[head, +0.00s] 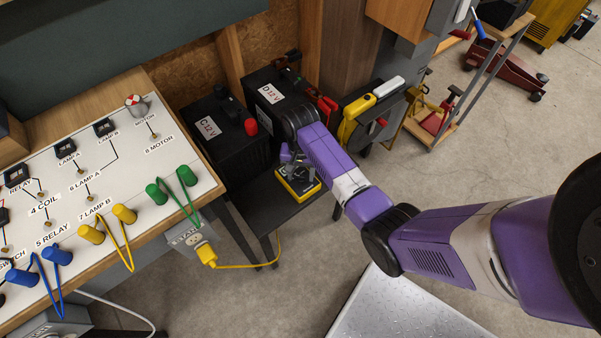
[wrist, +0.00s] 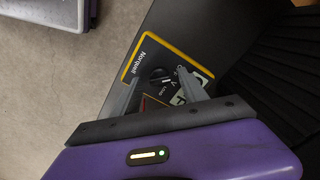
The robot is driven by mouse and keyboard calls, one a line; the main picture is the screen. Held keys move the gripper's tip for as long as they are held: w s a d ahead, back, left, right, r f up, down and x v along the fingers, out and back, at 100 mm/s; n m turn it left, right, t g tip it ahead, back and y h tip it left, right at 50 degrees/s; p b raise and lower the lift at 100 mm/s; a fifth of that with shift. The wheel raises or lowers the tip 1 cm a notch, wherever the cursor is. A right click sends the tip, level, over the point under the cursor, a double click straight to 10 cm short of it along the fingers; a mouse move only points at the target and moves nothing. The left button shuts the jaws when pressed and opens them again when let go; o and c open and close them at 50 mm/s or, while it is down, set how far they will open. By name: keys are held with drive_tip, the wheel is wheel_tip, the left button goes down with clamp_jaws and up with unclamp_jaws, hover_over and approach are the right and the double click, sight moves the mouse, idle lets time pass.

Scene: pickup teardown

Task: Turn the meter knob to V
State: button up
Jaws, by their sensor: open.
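The meter (head: 303,193) has a yellow rim and lies on a small dark table beside the bench. In the wrist view the meter's dark face (wrist: 143,58) shows the label "Norquail" and small white markings, one looking like a V. Its round black knob (wrist: 158,73) sits between my fingertips. Which marking the knob points at is too small to tell. My gripper (wrist: 159,76) is open, its two grey fingers on either side of the knob. I cannot tell whether they touch it. In the head view my gripper (head: 290,157) is over the meter and hides part of it.
The labelled bench panel (head: 100,165) with colored plugs stands at left. Black batteries, C (head: 215,150) and D (head: 275,100), stand behind the dark table (head: 262,212). A yellow-handled case (head: 365,110) is to the right. A yellow cord (head: 250,266) runs to a socket box.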

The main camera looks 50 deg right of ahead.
clamp_jaws()
drive_tip(key=shift+r+m+p, duration=0.1)
drive_tip(key=shift+m+p, duration=0.2)
drive_tip(key=shift+a+m+p, duration=0.1)
drive_tip(key=shift+m+p, duration=1.15)
drive_tip(key=shift+m, duration=0.45)
drive_tip(key=m+p, duration=0.2)
drive_tip(key=m, duration=0.2)
drive_tip(key=shift+m, duration=0.3)
unclamp_jaws()
